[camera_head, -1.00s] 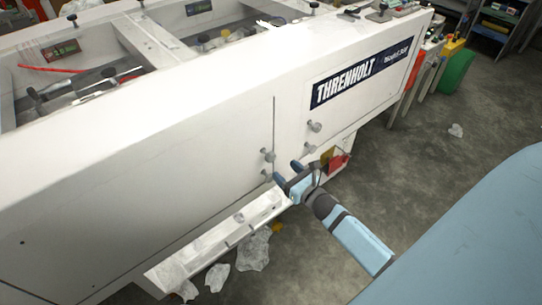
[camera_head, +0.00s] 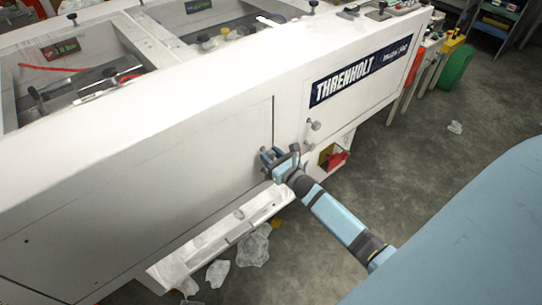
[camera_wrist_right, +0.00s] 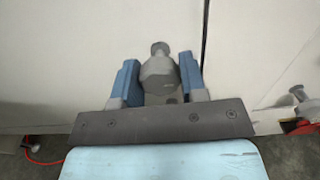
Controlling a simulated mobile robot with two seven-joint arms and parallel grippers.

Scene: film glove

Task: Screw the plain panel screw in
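My right gripper (camera_head: 270,156) is at the white machine's side panel, just left of the vertical seam. In the right wrist view its two blue fingers (camera_wrist_right: 159,80) stand on either side of a grey, knob-headed screw (camera_wrist_right: 158,70). The gaps between head and fingers are too small to tell whether they grip it. A smaller grey knob (camera_wrist_right: 160,48) shows just above, on the panel. In the head view the gripper mostly hides the screws there. I cannot tell which one is the plain panel screw. My left gripper is not in view.
Right of the seam, another pair of grey knobs shows, the upper one clear (camera_head: 314,126). A white ledge (camera_head: 215,238) runs below, with crumpled clear plastic (camera_head: 254,247) on the floor. Floor at right is mostly open.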

